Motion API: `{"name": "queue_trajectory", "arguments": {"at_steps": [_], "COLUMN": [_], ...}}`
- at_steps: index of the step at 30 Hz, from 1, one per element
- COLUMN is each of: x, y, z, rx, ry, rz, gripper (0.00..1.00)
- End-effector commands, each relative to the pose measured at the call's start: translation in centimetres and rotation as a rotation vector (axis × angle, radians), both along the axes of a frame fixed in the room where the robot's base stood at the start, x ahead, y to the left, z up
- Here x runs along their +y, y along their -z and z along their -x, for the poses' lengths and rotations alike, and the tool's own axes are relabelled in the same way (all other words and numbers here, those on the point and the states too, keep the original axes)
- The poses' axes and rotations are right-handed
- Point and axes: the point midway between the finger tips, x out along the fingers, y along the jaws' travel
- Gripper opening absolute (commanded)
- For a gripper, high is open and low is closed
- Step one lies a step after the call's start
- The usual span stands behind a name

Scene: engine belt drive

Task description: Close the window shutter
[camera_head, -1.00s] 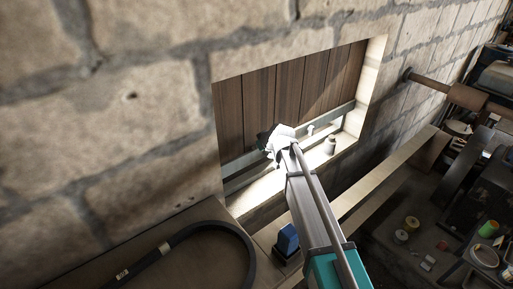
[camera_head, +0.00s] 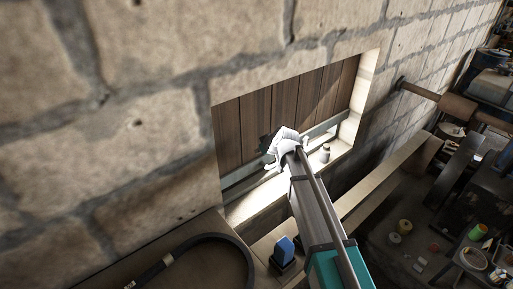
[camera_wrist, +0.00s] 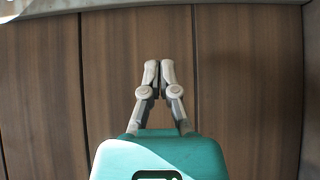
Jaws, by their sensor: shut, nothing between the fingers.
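The window shutter (camera_head: 285,98) is made of dark brown vertical wooden planks and fills the stone window opening. A grey metal bar (camera_head: 320,127) runs across its lower part. In the wrist view the planks (camera_wrist: 245,90) fill the picture behind my gripper (camera_wrist: 159,66). My gripper's two pale fingers are together with nothing between them. In the head view my gripper (camera_head: 272,152) is at the lower middle of the shutter, partly hidden by its own wrist. I cannot tell whether the fingertips touch the wood.
A small pale container (camera_head: 325,153) stands on the window sill, right of my arm. A blue object (camera_head: 285,247) and a black belt (camera_head: 190,255) lie on the bench below. A cluttered workbench is at the right. Stone wall surrounds the opening.

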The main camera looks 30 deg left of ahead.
Motion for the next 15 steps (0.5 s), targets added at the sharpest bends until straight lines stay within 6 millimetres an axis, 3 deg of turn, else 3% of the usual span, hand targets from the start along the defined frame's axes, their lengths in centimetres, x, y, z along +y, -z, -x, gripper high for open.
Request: {"name": "queue_trajectory", "arguments": {"at_steps": [6,15], "x": [-1.9,-3.2], "y": [-2.2,-3.5], "z": [0.7,1.2], "rx": [0.001,0.000], "ry": [0.003,0.002], "rz": [-0.001,-0.001], "gripper": [0.00,0.00]}}
